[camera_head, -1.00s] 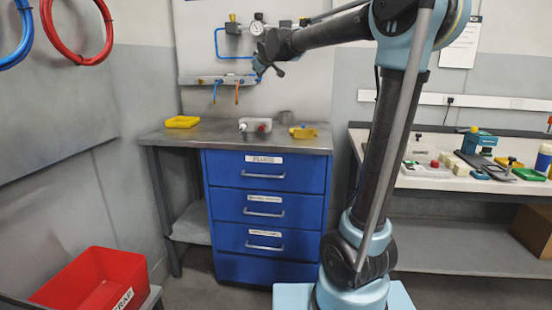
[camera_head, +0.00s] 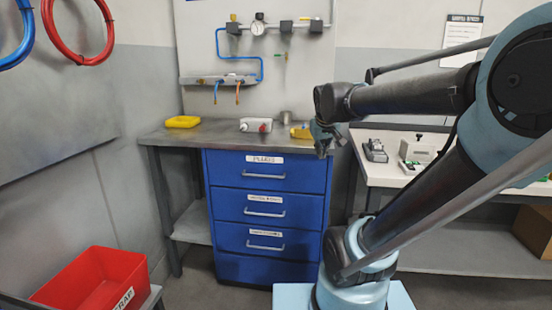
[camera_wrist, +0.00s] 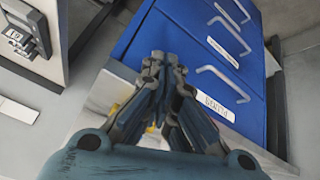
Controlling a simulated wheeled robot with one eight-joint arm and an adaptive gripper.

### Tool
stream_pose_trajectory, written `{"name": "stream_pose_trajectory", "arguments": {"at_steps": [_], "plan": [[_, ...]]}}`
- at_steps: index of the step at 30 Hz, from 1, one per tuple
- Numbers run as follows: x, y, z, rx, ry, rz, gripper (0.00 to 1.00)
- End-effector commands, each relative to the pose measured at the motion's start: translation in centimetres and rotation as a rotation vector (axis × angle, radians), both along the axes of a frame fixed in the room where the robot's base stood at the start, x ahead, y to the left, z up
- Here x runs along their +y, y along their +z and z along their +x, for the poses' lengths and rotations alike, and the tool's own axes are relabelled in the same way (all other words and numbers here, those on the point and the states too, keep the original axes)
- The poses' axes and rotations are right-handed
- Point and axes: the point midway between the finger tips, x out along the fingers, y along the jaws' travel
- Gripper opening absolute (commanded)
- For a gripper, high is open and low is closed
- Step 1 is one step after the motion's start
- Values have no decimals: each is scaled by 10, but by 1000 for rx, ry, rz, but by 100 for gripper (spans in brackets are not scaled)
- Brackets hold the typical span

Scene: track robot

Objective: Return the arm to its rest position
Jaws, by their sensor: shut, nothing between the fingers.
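The blue drawer cabinet (camera_head: 264,215) lies beyond the fingers and also shows in the wrist view (camera_wrist: 180,30).
The worktop (camera_head: 220,135) carries a yellow tray (camera_head: 182,121), a small grey-and-red item (camera_head: 256,125) and a yellow item (camera_head: 300,132) partly behind my gripper. The right bench (camera_head: 383,172) holds small devices. A red bin (camera_head: 92,282) stands at lower left.

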Motion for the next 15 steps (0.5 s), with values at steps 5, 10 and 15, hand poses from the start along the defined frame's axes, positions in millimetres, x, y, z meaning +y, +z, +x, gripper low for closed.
{"name": "stream_pose_trajectory", "arguments": {"at_steps": [5,10,15], "plan": [[-19,-53,-63,115,-72,34,0],[-28,-102,-122,224,-135,74,0],[-32,-145,-172,320,-184,109,0]]}}
